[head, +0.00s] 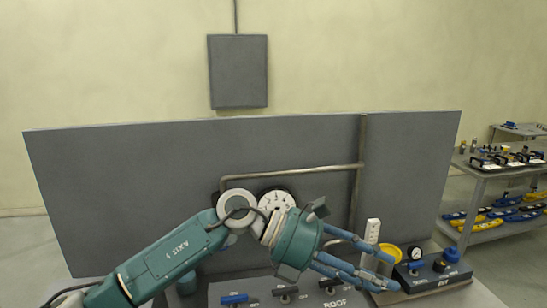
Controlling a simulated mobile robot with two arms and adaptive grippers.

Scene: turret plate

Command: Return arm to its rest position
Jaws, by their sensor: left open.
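My left arm, teal and marked "AXIS 4", comes in from the lower left and reaches across to the right. Its left gripper (394,272) has blue fingers pointing right and slightly down. The fingers are spread apart, with nothing visible held between them. They are in front of a yellow round part (389,251) and close to the left side of a dark control box (437,275) with blue knobs. I cannot tell whether the fingers touch anything. My right gripper is not in view.
A grey panel with switches, marked "ROOF" (335,303), lies below the arm. A white upright block (372,230) stands behind the fingers. A loaded shelf cart (473,195) is at right.

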